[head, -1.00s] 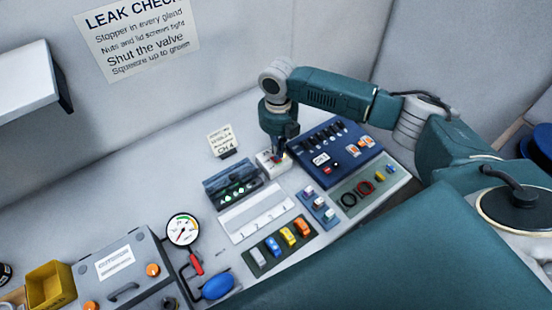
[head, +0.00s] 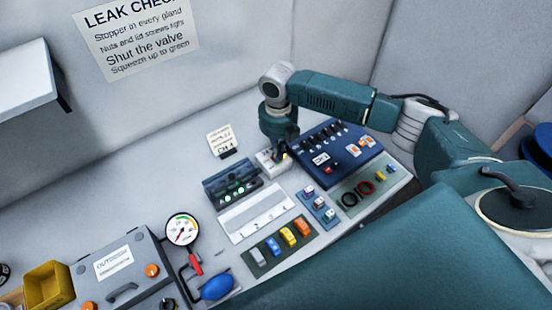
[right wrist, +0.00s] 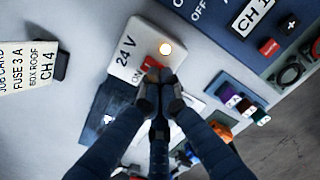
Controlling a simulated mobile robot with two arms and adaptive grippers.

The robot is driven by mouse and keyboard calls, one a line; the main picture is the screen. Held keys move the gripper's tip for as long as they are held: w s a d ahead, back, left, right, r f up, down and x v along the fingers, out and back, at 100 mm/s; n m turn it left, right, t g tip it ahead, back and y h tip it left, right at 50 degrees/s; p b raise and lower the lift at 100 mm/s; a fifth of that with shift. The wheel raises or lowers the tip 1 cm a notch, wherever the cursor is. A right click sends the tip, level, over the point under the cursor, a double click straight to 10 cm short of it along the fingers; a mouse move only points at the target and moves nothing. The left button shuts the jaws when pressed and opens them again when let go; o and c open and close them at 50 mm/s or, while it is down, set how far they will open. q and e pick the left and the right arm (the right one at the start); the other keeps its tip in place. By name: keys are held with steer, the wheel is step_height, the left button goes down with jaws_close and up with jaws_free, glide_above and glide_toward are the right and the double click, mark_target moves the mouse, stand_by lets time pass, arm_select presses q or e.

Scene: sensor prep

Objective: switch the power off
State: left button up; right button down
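The power box (head: 271,164) is a small white block marked 24 V at the back of the bench. It also shows in the right wrist view (right wrist: 131,58), with a red rocker switch (right wrist: 151,63) beside the word ON and a glowing lamp (right wrist: 166,48). My right gripper (head: 284,153) is over this box. In the right wrist view its fingertips (right wrist: 158,78) are together at the near edge of the red rocker, partly hiding it. I cannot tell whether they touch it. Nothing shows held between them. My left gripper is not in view.
A blue panel (head: 362,153) marked CH 1, with several switches, stands right of the box. A dark unit with green lights (head: 222,181) and a CH 4 job card (head: 220,141) are left. Trays of coloured parts (head: 256,260) lie in front.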

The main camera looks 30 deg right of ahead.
steer(key=shift+s+f, duration=0.1)
steer(key=shift+f, duration=0.4)
step_height(320, 180, up, 2)
steer(key=shift+r+p, duration=0.1)
steer(key=shift+p, duration=0.9)
step_height(320, 180, up, 5)
steer(key=p, duration=0.4)
steer(key=shift+p, duration=0.4)
